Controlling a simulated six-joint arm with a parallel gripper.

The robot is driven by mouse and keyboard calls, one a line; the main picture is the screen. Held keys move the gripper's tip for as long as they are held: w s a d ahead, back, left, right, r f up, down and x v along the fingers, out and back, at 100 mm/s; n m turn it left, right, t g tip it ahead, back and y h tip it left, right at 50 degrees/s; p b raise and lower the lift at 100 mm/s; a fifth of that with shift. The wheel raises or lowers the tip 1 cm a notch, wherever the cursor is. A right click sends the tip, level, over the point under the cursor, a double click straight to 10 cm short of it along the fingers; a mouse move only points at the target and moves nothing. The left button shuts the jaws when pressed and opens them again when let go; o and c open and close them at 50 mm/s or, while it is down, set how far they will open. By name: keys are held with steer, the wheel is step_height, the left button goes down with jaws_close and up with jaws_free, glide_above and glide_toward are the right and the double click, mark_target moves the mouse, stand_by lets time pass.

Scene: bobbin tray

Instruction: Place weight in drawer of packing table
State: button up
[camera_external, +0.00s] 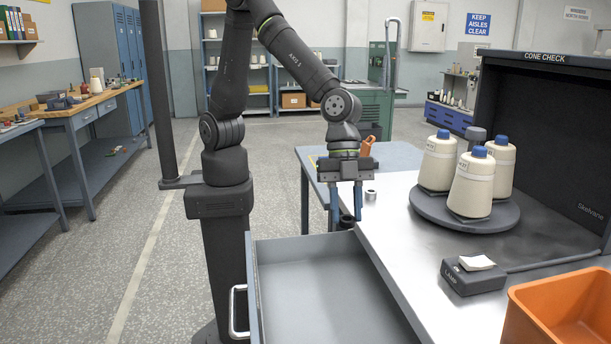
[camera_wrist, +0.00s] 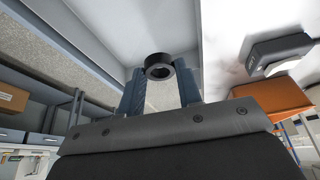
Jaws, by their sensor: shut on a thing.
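A dark ring-shaped weight (camera_external: 347,221) sits between the fingertips of my gripper (camera_external: 346,212), which points down. The wrist view shows the weight (camera_wrist: 158,66) as a dark hollow ring between the two blue fingers of my gripper (camera_wrist: 159,78). The grey drawer (camera_external: 320,290) of the packing table (camera_external: 420,262) is pulled open, and its visible floor is empty. My gripper is at the drawer's far end, near the table edge. I cannot tell exactly how high the weight is above the drawer.
A small silver cylinder (camera_external: 370,195) stands on the tabletop right of my gripper. Cones of yarn (camera_external: 473,185) stand on a round dark turntable (camera_external: 430,209). The drawer handle (camera_external: 236,311) sticks out left.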

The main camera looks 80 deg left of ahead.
steer(key=s+d+f+m+g+y, duration=0.3)
steer(key=s+d+f+m+g, duration=0.15)
steer(key=s+f+m, duration=0.7)
steer(key=m, duration=0.1)
glide_above(289, 327)
steer(key=w, duration=0.1)
steer(key=shift+t, duration=0.35)
steer(key=f, duration=0.5)
steer(key=shift+w+a+f, duration=0.15)
steer(key=shift+a+f, duration=0.05)
steer(key=shift+a, duration=0.1)
steer(key=shift+f, duration=2.05)
steer(key=shift+f, duration=0.1)
steer(key=o, duration=1)
steer(key=v, duration=1.2)
